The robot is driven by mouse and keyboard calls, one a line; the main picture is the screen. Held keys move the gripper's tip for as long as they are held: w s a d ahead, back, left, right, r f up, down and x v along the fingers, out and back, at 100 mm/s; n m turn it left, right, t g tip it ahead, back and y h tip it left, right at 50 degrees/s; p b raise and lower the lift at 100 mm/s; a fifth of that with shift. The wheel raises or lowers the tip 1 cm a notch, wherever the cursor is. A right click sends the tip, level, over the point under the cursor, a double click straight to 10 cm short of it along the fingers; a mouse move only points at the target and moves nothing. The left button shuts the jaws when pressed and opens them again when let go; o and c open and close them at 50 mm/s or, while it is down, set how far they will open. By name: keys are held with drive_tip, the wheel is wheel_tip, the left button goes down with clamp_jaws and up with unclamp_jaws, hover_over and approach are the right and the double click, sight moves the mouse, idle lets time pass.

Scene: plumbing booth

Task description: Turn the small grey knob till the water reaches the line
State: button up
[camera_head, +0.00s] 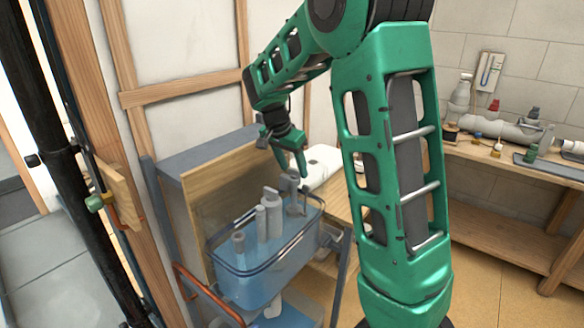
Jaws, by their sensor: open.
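A clear tank (245,286) with blue water in it stands on a frame at centre left. Several grey upright fittings rise from it, among them a tall one (271,212) and a short one (239,242) at the left. A small grey round-topped part (289,183) stands at the tank's back right; it may be the knob, but I cannot tell for sure. My gripper (288,168) hangs just above this part, open, with its fingers pointing down. Whether it touches the part is unclear. I cannot make out the fill line for certain.
A wooden board (196,205) stands behind the tank's left side. An orange pipe (205,292) runs at its front left. A white rounded object (320,163) lies just right of my gripper. A workbench (490,160) with bottles and fittings is at the right.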

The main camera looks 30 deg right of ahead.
drive_tip(key=c, duration=1.1)
drive_tip(key=shift+o, duration=0.2)
drive_tip(key=shift+d, duration=0.2)
drive_tip(key=shift+a, duration=0.15)
drive_tip(key=shift+r, duration=0.1)
